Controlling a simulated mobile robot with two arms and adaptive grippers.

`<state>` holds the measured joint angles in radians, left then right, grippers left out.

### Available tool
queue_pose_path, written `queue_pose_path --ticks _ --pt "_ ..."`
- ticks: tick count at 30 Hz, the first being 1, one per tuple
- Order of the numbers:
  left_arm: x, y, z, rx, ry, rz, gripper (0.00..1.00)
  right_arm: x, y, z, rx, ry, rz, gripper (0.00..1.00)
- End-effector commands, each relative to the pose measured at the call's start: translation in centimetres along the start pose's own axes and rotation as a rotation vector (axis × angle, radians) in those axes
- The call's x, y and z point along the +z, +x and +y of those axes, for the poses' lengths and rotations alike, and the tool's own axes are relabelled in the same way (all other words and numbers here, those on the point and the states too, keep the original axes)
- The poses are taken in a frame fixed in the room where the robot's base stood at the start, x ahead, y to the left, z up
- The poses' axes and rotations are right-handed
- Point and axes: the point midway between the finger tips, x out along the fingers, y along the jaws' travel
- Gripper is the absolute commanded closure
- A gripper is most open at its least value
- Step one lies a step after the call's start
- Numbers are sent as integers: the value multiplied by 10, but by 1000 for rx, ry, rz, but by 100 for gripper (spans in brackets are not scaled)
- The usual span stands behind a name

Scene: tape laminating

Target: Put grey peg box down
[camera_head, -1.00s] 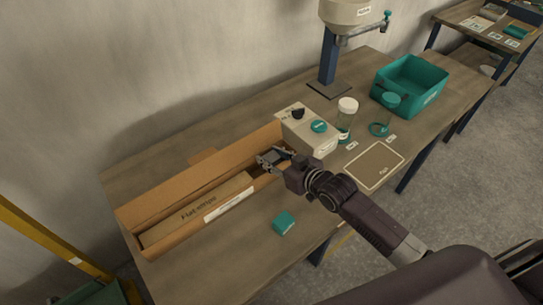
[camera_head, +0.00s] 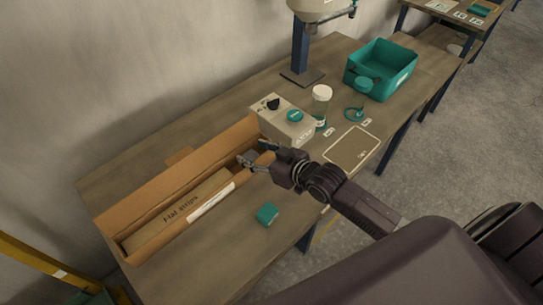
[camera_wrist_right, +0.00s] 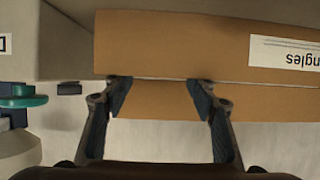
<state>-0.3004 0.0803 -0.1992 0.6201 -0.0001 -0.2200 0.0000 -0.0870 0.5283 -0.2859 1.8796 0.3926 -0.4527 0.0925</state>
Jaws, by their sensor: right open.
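I cannot pick out a thing that is clearly the grey peg box. The nearest match is a grey-beige box (camera_head: 286,121) with a black knob and a round teal knob, standing upright on the table beyond my right gripper. My right gripper (camera_head: 250,161) is at the right end of a long open cardboard carton (camera_head: 117,226). In the right wrist view its two fingers (camera_wrist_right: 160,98) are apart, and only brown cardboard and a pale surface show between them. My left gripper is not in view.
A box marked "Flat strips" (camera_head: 178,213) lies in the carton. A small teal block (camera_head: 267,214) sits in front. A jar (camera_head: 321,108), a framed flat panel (camera_head: 351,148) and a teal bin (camera_head: 382,72) are to the right. The front-left tabletop is free.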

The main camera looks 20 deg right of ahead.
Motion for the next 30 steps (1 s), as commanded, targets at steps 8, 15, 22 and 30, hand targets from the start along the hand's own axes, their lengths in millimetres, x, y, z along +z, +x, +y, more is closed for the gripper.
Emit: queue_pose_path --ticks 8,15,22,30 --pt "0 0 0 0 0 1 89 -2 -60 1 1 -2 5 47" --pt "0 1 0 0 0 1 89 -3 -88 2 3 -1 8 47" --pt "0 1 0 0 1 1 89 -5 -94 2 3 -2 10 47" --pt "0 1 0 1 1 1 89 -5 -94 2 3 -2 11 47"
